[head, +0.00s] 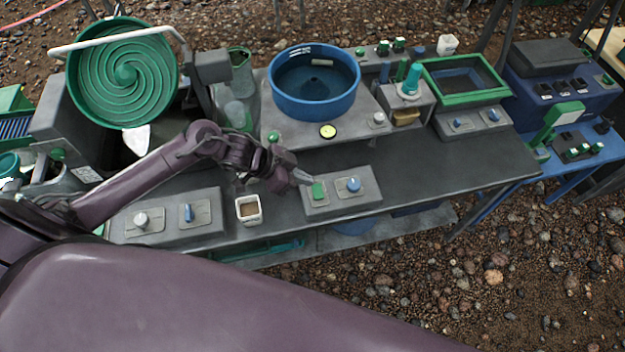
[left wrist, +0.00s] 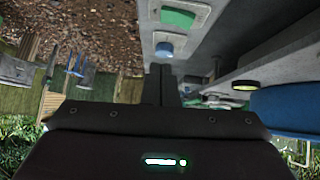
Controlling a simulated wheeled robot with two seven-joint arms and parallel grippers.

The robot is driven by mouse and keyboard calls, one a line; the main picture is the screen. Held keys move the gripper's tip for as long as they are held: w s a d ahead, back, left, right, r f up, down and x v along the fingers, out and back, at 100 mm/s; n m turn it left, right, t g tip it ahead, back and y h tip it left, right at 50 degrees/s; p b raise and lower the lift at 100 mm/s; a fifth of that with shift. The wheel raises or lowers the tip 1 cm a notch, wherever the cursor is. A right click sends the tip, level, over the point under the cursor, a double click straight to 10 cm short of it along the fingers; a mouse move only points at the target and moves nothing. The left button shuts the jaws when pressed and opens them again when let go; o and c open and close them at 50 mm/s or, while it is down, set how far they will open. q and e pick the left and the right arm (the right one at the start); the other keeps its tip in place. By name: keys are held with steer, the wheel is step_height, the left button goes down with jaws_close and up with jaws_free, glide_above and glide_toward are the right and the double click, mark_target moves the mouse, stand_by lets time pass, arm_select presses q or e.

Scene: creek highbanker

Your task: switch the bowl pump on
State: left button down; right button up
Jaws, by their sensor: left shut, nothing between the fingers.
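A blue round bowl (head: 314,106) stands on a grey stand at the middle of the bench in the head view. In front of it is a grey control box (head: 335,205) with a green switch (head: 318,190) on the left and a blue knob (head: 353,184) on the right. My left gripper (head: 303,178) is shut and empty, its tips just above and beside the green switch; I cannot tell whether they touch. Labels are unreadable. My right gripper is out of view.
Another grey control box (head: 172,234) with two knobs and a small white cup (head: 249,209) sit to the left. A round yellow-faced gauge (head: 327,131) is below the bowl. A green-framed tray (head: 465,78) stands right. The dark benchtop (head: 430,155) right of the control box is clear.

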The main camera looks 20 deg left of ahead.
arm_select(q)
steer(key=v, duration=0.6)
steer(key=shift+s, duration=0.4)
steer(key=shift+a, duration=0.1)
